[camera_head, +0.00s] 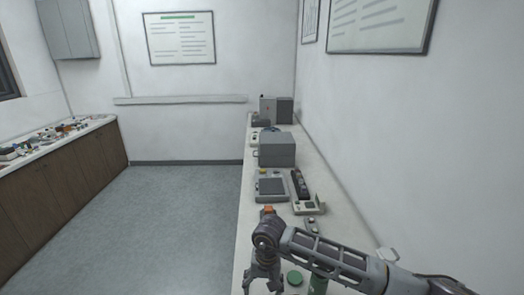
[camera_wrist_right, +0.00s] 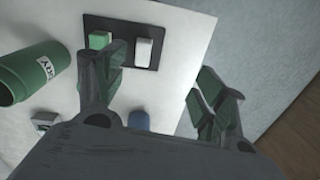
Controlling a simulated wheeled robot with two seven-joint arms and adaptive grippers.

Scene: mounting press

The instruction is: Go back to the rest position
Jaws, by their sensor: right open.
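My right gripper (camera_head: 262,284) is low at the front of the long counter (camera_head: 243,215), near its left edge in the head view. In the right wrist view my right gripper (camera_wrist_right: 160,80) has its fingers spread with nothing between them. The left finger is over the white counter top and partly covers a green block; the right finger is over the floor past the counter edge. My left gripper is not in view.
Near the gripper are a black tray (camera_wrist_right: 121,45) with a green block (camera_wrist_right: 100,40) and a white block (camera_wrist_right: 143,50), a labelled green container (camera_wrist_right: 25,78) and a blue object (camera_wrist_right: 139,120). Grey machines (camera_head: 277,150) stand farther along the counter. The floor (camera_head: 170,220) at left is clear.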

